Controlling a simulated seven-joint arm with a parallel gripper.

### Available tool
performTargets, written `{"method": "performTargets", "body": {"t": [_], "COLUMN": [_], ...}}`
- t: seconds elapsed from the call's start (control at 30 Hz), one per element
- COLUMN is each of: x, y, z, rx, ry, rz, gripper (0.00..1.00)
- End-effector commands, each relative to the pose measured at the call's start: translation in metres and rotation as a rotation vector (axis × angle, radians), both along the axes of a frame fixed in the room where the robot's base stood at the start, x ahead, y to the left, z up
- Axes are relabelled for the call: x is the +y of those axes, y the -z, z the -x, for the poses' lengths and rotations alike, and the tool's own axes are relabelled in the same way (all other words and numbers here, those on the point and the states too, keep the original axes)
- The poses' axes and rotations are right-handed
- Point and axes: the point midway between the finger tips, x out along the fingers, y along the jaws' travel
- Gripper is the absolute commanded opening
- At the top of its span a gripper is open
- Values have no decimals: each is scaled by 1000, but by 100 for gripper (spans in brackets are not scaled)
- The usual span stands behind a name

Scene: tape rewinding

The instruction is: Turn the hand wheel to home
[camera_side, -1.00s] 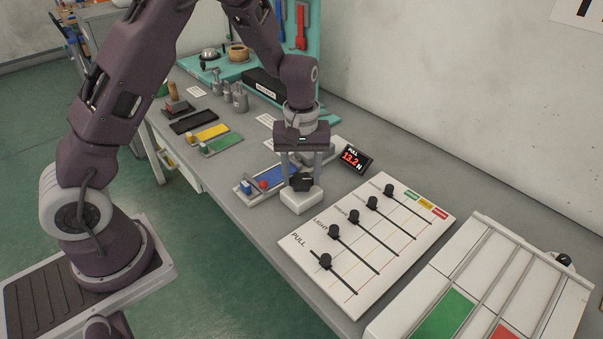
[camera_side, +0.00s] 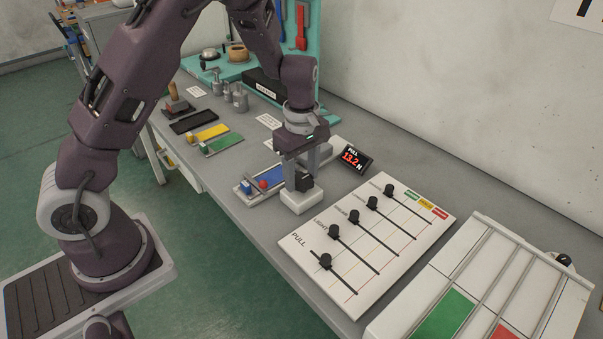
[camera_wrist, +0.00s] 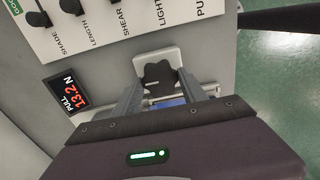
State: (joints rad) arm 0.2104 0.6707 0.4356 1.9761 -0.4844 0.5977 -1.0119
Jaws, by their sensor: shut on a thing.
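The hand wheel is a black lobed knob (camera_wrist: 159,75) on a white block (camera_side: 303,200). In the side view the dark knob (camera_side: 306,183) is partly hidden by my fingers. My gripper (camera_wrist: 158,82) points down over the block, with one finger on each side of the knob, and is shut on it. The wrist is turned at an angle to the block. A display (camera_side: 354,158) beside it reads PULL 13.2 N; it also shows in the wrist view (camera_wrist: 66,92). Any home mark on the wheel cannot be made out.
A white slider panel (camera_side: 370,245) with several black knobs lies to the right of the wheel. A white tray (camera_side: 480,285) with green and red areas stands at front right.

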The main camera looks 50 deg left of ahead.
Motion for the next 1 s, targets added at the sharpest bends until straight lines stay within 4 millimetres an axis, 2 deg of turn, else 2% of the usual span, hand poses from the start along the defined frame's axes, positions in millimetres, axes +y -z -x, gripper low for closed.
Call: {"method": "performTargets", "body": {"t": [0.57, 0.6, 0.67, 1.0], "x": [-1, -1, -1, -1], "y": [-1, -1, -1, -3], "z": [-1, -1, -1, -1], "rx": [-4, -4, -3, -2], "ry": [-27, -27, -27, -24], "rz": [2, 2, 1, 1], "gripper": [9, 57, 69, 71]}}
